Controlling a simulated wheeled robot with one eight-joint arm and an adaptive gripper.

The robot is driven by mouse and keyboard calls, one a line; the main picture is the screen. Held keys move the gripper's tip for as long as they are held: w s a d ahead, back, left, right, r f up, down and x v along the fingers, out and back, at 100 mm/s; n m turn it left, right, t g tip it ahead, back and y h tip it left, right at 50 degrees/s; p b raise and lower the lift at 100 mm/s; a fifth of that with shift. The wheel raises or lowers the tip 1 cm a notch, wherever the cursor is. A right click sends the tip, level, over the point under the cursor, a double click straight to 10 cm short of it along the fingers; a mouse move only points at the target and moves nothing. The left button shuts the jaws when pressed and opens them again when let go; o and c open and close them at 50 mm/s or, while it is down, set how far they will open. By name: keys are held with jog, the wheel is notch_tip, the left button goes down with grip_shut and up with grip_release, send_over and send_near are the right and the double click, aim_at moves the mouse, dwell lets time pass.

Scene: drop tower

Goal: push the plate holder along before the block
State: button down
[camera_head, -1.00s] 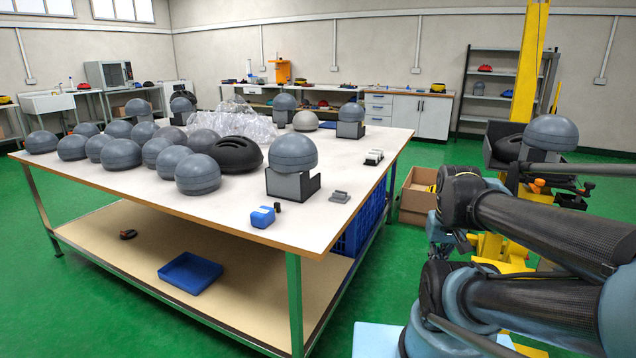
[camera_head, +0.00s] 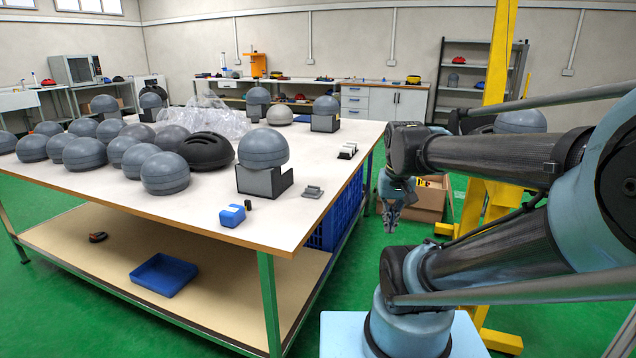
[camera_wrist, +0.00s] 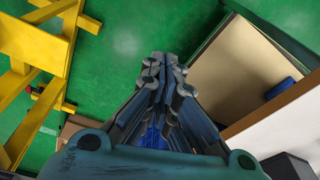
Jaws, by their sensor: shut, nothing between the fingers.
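My gripper (camera_head: 390,224) hangs over the floor just past the table's right edge, fingers down. In the wrist view its fingers (camera_wrist: 166,66) are together and empty. On the table's right part lie a small grey stepped piece (camera_head: 313,191) and, farther back, a dark piece with pale upright parts (camera_head: 348,151). I cannot tell for sure which is the plate holder. A blue block-like piece (camera_head: 232,216) lies near the front corner, with a small black piece (camera_head: 248,204) beside it. My gripper is apart from all of these.
The white table (camera_head: 205,215) carries several grey domes and a dome on a dark stand (camera_head: 265,183). A blue crate (camera_head: 329,222) is under the table's right side. A carton (camera_head: 428,205) and the yellow tower (camera_head: 497,60) stand to the right. Green floor is open between.

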aim_at(313, 191)
jog(key=w+a+r+m, duration=0.1)
jog(key=w+a+r, duration=0.3)
jog(key=w, duration=0.3)
jog(key=w+a+r+m+g, duration=0.1)
jog(key=w+a+r, duration=0.2)
jog(key=w, duration=0.5)
jog(key=w+a+r+m, duration=0.1)
jog(key=w+a+r, duration=0.3)
jog(key=w, duration=0.3)
jog(key=w+a+f, duration=0.1)
jog(key=w+a, duration=0.7)
jog(key=w, duration=0.1)
jog(key=shift+m+g, duration=0.4)
notch_tip(313, 191, down, 9)
jog(key=shift+s+d+f, duration=0.1)
jog(key=shift+s+f, duration=0.05)
jog(key=shift+s+a+f, duration=0.2)
jog(key=shift+s+a, duration=0.05)
jog(key=shift+s, duration=0.4)
jog(key=shift+s+a+f, duration=0.15)
jog(key=shift+s+a, duration=0.05)
jog(key=shift+s, duration=0.4)
jog(key=shift+s+a, duration=0.25)
jog(key=shift+s, duration=0.4)
jog(key=shift+s+a, duration=0.35)
jog(key=shift+s, duration=0.55)
jog(key=shift+w, duration=0.1)
